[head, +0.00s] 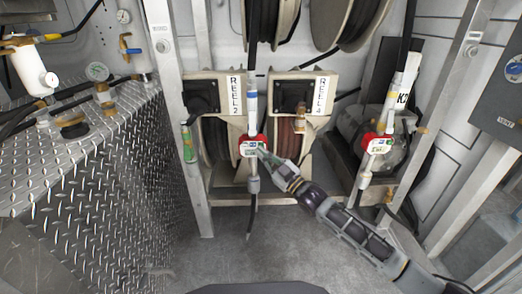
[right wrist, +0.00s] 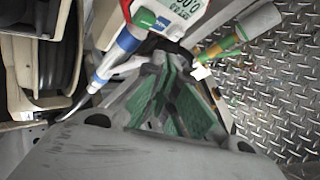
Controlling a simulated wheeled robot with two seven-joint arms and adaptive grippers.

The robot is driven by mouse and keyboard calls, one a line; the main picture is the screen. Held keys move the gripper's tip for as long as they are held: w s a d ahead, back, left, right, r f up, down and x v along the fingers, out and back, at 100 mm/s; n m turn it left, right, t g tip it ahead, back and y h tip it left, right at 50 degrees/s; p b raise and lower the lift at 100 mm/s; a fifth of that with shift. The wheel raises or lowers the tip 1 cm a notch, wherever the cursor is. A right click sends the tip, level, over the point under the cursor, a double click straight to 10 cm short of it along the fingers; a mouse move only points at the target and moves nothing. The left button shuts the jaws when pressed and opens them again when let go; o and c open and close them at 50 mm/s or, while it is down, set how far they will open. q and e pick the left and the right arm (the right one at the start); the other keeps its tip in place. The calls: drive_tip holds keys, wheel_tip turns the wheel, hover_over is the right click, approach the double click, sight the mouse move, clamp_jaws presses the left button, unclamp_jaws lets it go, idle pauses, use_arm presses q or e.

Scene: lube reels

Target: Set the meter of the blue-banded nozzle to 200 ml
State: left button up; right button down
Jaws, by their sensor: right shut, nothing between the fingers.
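The blue-banded nozzle (head: 252,100) hangs upright in the middle of the head view, with its red-cased meter (head: 251,147) facing me. In the right wrist view the meter (right wrist: 184,14) is cut off by the top edge. Its display shows digits like 0.00, partly cropped. A green button (right wrist: 145,17) and a blue button (right wrist: 162,24) sit on its near edge. My right gripper (head: 264,152) is shut and empty, its tip close to the meter's lower right. In the right wrist view its green-padded fingers (right wrist: 172,68) point toward the buttons; I cannot tell whether they touch.
A yellow-banded nozzle (head: 392,96) with another red meter (head: 378,146) hangs at right. A green-marked nozzle (head: 188,143) hangs at left by a post. REEL 2 (head: 214,92) and REEL 4 (head: 303,94) stand behind. A diamond-plate cabinet (head: 120,145) fills the left.

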drive_tip(key=shift+w+b, duration=0.35)
drive_tip(key=shift+w, duration=0.9)
drive_tip(key=shift+w, duration=0.45)
idle(0.6)
drive_tip(key=shift+w, duration=0.7)
idle(1.8)
drive_tip(key=shift+s, duration=0.1)
drive_tip(key=shift+s+p, duration=0.9)
drive_tip(key=shift+s, duration=0.15)
